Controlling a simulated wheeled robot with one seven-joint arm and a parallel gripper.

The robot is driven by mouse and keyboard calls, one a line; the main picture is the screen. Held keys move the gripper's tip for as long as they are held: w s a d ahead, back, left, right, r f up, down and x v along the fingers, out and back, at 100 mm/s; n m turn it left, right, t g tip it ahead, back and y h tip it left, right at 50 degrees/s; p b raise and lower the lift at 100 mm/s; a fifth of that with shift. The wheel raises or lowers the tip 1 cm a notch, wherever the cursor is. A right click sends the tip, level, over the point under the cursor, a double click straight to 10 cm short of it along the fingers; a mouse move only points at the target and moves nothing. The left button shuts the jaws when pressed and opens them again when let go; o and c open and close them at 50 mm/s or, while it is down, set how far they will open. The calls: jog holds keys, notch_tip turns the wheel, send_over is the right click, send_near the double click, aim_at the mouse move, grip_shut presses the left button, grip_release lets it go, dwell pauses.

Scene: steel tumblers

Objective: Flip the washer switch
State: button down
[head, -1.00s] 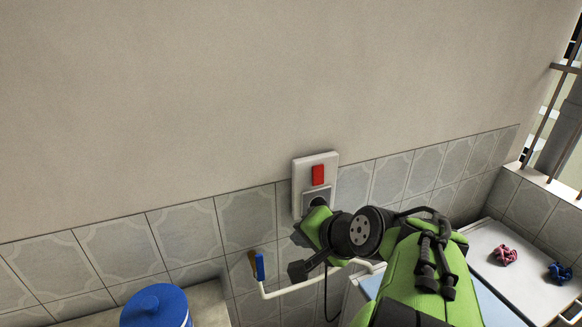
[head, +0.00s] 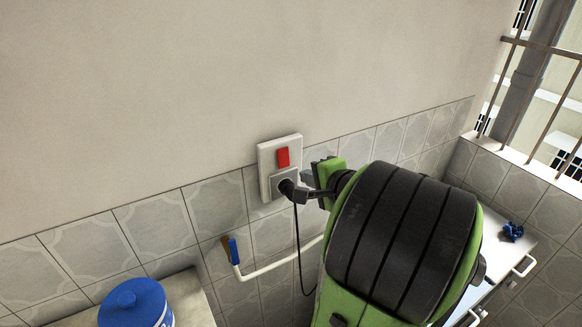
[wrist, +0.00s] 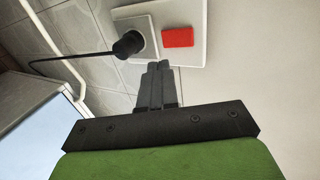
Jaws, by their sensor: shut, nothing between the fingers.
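The red washer switch (head: 283,157) sits in the upper part of a white wall plate (head: 265,150). A black plug (head: 287,187) is in the grey socket below it, with a cord hanging down. In the wrist view the red switch (wrist: 178,37) is ahead, slightly right of my fingertips, and the plug (wrist: 128,45) is to their left. My gripper (wrist: 160,66) is shut and empty, its fingertips pointing at the plate. Whether they touch the plate I cannot tell. In the head view my arm stands right of the plate and partly hides the gripper; the switch is in plain view.
A white pipe with a blue-handled tap (head: 234,250) runs along the tiled wall below the plate. A blue-lidded container (head: 134,302) stands on a ledge at the lower left. A barred window (head: 545,100) is at the right. The wall above is bare.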

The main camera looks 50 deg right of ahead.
aim_at(285, 166)
jog(key=x, duration=0.6)
jog(key=r+x, duration=0.1)
jog(key=x, duration=0.1)
jog(key=shift+w+d+f+p, duration=0.1)
jog(key=shift+w+d+p, duration=0.1)
jog(key=shift+w+p, duration=0.3)
jog(key=shift+w+f+t+b, duration=0.25)
jog(key=shift+f+t+b, duration=0.1)
jog(key=shift+b, duration=0.85)
jog(key=shift+r+p, duration=1)
jog(key=shift+r, duration=0.2)
jog(key=shift+f, duration=0.1)
